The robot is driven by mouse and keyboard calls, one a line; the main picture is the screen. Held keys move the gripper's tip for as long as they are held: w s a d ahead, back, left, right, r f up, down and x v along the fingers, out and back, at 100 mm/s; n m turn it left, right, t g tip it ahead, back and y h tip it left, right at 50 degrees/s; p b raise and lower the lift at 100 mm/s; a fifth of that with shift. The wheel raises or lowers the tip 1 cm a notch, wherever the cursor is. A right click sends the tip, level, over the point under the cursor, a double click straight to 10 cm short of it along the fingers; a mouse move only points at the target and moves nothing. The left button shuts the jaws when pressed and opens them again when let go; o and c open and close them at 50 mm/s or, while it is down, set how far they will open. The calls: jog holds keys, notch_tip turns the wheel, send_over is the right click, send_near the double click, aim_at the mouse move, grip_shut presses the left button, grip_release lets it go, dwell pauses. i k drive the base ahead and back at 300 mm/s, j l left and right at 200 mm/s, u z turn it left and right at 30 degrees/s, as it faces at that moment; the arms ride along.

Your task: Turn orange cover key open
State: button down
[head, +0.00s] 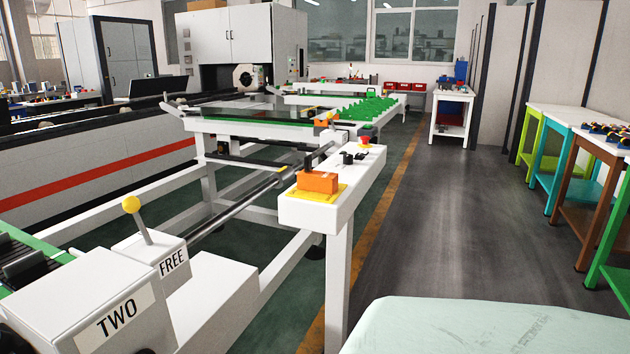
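The orange cover (317,182) is a small box-shaped piece on a yellow plate (309,196), at the near end of a white control console (330,212). A small dark upright part (308,163) shows at its top. I cannot tell whether this is the key, nor which way a key is turned. My gripper is not in view.
Black knobs (347,157) and a red button (364,141) sit farther along the console. A yellow-knobbed lever (132,205) rises from a white box marked FREE at the left. Grey floor (415,215) is clear to the console's right; colored-leg tables (577,118) line the far right.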

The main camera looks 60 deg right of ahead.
aim_at(308, 159)
jog(key=z, duration=1.85)
jog(key=i, duration=0.45)
jog(key=i+j, duration=0.15)
jog(key=j, duration=0.15)
jog(key=i+j, duration=0.1)
jog(key=j, duration=0.2)
jog(key=i+j, duration=0.15)
jog(key=j, duration=0.15)
jog(key=u, duration=0.05)
